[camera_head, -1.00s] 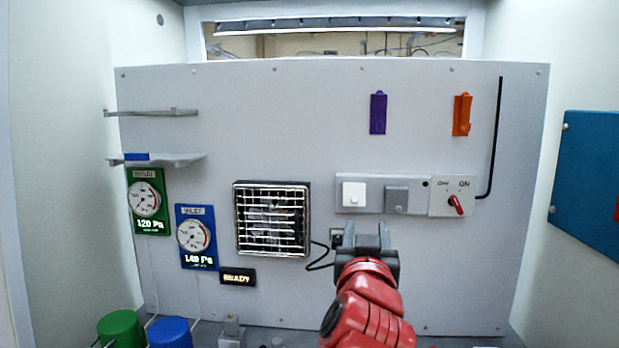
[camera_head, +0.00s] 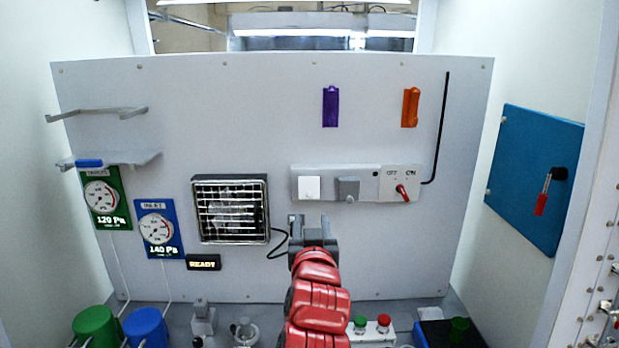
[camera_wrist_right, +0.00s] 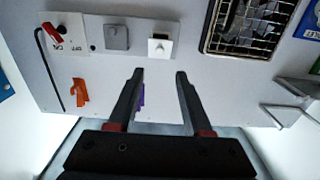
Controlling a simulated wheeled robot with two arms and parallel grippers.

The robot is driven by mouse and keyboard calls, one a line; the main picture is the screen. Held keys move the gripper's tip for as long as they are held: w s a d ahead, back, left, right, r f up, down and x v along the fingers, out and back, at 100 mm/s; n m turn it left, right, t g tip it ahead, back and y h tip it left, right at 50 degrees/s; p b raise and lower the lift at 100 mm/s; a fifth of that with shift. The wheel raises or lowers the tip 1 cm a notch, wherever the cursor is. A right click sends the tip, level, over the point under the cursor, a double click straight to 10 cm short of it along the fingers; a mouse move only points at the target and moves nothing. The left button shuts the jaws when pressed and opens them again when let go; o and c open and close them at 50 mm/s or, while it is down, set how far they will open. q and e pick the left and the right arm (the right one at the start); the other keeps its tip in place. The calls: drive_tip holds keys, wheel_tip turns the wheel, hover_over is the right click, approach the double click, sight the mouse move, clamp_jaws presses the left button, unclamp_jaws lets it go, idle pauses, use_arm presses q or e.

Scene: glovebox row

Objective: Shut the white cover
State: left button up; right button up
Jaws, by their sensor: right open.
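The white cover (camera_head: 308,188) is a small square plate on the left part of the pale strip on the back panel. In the right wrist view the white cover (camera_wrist_right: 161,46) shows with a small knob, beyond the fingertips. I cannot tell for sure how far open it stands. A similar grey cover (camera_head: 348,189) is beside it on the right. My right gripper (camera_head: 315,222) is just below the white cover in the picture. In the wrist view my right gripper (camera_wrist_right: 160,73) has its fingers apart, with nothing between them. My left gripper is not in view.
A red-handled switch (camera_head: 402,193) sits right of the covers. A caged fan (camera_head: 230,209) is to the left, with a black cable. Purple (camera_head: 331,107) and orange (camera_head: 410,107) pieces hang above.

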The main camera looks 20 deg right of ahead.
sight(310, 194)
drive_tip(key=p+x, duration=0.3)
drive_tip(key=x, duration=0.7)
drive_tip(key=shift+w+d+r, duration=0.1)
drive_tip(key=shift+w, duration=0.15)
drive_tip(key=shift+w+d, duration=0.1)
drive_tip(key=shift+w, duration=0.35)
clamp_jaws()
